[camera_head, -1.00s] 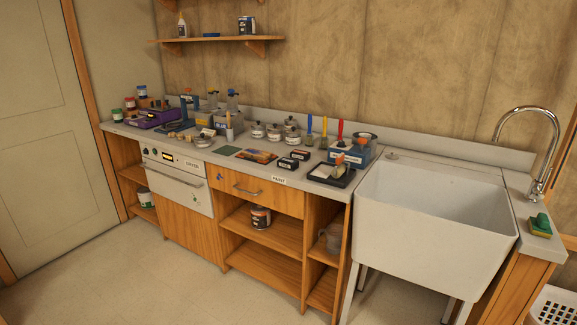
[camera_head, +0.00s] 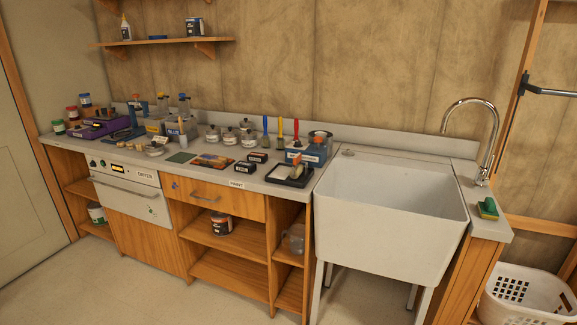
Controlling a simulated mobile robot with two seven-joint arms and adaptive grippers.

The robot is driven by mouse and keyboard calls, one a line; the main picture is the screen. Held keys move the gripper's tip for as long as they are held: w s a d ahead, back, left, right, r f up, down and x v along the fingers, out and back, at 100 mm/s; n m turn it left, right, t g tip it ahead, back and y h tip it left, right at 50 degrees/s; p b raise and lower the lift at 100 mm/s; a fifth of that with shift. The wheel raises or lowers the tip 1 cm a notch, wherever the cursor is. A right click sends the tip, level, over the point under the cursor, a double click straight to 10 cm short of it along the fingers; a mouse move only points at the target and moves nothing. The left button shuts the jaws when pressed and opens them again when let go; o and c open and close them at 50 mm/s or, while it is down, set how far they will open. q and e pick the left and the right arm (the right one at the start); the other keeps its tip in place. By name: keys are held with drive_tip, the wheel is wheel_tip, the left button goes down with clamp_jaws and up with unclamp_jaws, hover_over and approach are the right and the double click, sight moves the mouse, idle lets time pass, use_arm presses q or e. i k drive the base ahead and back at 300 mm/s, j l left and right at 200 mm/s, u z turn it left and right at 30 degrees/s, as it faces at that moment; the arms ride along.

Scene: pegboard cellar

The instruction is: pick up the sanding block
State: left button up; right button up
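I cannot single out the sanding block for certain at this size. Small candidates show on the counter (camera_head: 222,180): a tan block-like item (camera_head: 155,150) left of the middle. A green and yellow block (camera_head: 487,208), which looks like a sponge, lies on the ledge right of the sink. A small flat blue item (camera_head: 157,37) lies on the wall shelf. Neither of my grippers is in view.
A white sink (camera_head: 390,205) with a tall tap (camera_head: 492,140) stands right of the cabinet. The counter is crowded with jars, brushes, boxes and a black tray (camera_head: 302,180). A white basket (camera_head: 525,297) stands on the floor at right. Floor in front is clear.

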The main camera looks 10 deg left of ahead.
sight(244, 167)
drive_tip(key=i+j+z, duration=0.2)
drive_tip(key=j+z, duration=0.25)
drive_tip(key=i+j+z, duration=0.2)
drive_tip(key=j, duration=0.2)
drive_tip(key=i+j+z, duration=0.15)
drive_tip(key=j, duration=0.8)
drive_tip(key=j+z, duration=0.15)
drive_tip(key=j, duration=0.8)
